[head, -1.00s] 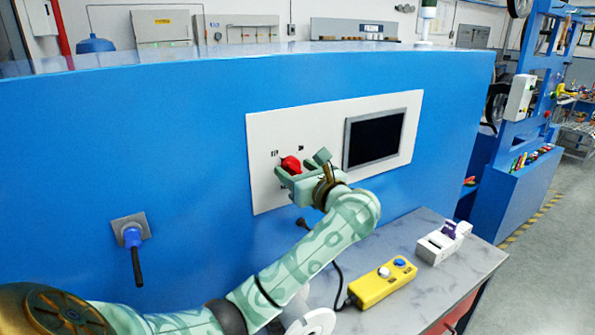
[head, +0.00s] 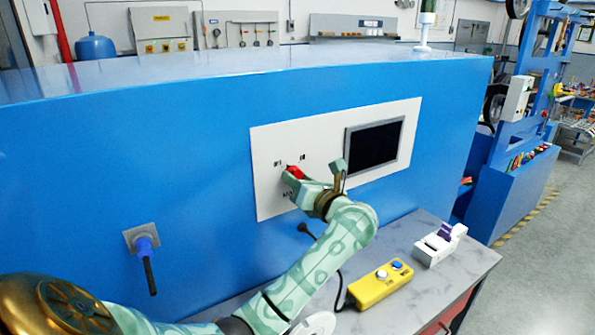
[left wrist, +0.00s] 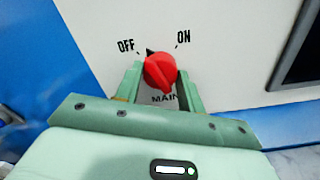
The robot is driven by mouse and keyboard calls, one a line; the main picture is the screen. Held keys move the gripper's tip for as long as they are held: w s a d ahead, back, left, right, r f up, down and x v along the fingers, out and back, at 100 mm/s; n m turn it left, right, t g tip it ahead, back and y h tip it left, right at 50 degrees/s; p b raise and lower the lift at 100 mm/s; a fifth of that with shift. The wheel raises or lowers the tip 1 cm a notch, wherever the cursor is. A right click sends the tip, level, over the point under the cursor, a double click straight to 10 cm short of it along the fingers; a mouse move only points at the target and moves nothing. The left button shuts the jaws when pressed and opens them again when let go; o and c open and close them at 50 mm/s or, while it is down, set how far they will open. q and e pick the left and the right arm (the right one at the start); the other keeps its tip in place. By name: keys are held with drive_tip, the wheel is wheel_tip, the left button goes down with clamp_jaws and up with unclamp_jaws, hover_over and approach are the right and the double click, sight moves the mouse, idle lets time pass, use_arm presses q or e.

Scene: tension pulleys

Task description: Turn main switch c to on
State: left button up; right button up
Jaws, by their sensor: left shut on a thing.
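The main switch is a red rotary knob (left wrist: 159,71) on a white panel (head: 322,138) set in the blue wall. In the left wrist view, OFF is printed to the knob's upper left and ON to its upper right. A black pointer at its top is between the two words, nearer OFF. My left gripper (left wrist: 158,88) is shut on the knob, with one green finger on each side. In the head view, the left gripper (head: 308,184) partly covers the red knob (head: 295,172). My right gripper is not in view.
A dark screen (head: 372,145) is on the panel right of the knob. Below, a grey bench (head: 440,282) carries a yellow control box (head: 380,285) with a cable and a white device (head: 439,244).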

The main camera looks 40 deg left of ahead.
use_arm(q)
drive_tip(key=shift+m+p, duration=6.7)
drive_tip(key=shift+p, duration=0.35)
drive_tip(key=o, duration=1)
drive_tip(key=shift+d, duration=0.1)
